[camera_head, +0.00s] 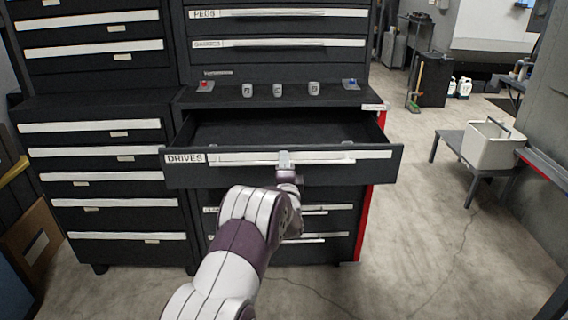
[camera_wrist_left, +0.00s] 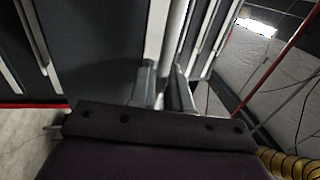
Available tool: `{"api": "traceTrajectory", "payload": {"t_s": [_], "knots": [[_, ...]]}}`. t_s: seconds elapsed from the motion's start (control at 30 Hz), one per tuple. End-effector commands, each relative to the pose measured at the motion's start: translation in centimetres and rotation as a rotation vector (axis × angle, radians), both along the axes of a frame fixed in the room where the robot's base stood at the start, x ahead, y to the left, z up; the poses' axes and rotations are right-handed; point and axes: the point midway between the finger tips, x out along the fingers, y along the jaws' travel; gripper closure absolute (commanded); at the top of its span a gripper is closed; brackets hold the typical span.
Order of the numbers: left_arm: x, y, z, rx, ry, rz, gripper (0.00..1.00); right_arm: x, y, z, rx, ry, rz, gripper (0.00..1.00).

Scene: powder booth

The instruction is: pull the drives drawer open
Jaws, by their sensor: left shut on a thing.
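The drives drawer (camera_head: 283,175) is a black drawer with a "DRIVES" label at the left of its front and a long pale handle strip (camera_head: 240,158). It stands pulled out from the cabinet, and its dark inside shows bare from above. My left gripper (camera_head: 285,160) is shut on the handle near the middle of the drawer front. In the left wrist view the gripper fingers (camera_wrist_left: 163,88) close around the pale handle bar (camera_wrist_left: 157,40). My right gripper is in neither view.
Small grey pieces, a red item (camera_head: 205,86) and a blue item (camera_head: 350,84) sit on the ledge above the drawer. Closed drawers lie below and at the left. A grey bench (camera_head: 450,140) with a white bin (camera_head: 492,150) stands at the right. Floor between is clear.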

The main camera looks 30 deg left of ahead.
Motion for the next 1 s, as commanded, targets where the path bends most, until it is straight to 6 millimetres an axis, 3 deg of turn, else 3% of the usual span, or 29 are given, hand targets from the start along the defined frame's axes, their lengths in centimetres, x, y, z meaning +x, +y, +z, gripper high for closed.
{"api": "traceTrajectory", "payload": {"t_s": [0.43, 0.47, 0.5, 0.83, 1.0], "knots": [[0.0, 0.0, 0.1, 0.002, -0.002, -0.001, 1.0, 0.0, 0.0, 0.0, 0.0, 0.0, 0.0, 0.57], [0.0, 0.0, 0.1, 0.002, -0.002, -0.001, 0.76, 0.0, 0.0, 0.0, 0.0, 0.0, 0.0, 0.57], [0.0, 0.0, 0.1, 0.002, -0.002, -0.001, 0.69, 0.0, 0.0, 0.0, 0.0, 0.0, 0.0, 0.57], [-0.3, -0.2, 0.1, 0.001, -0.002, -0.001, 0.69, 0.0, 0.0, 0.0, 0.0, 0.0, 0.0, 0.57], [-2.4, -1.5, -0.4, 0.002, 0.0, -0.001, 0.69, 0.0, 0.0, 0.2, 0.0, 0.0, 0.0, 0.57]]}}
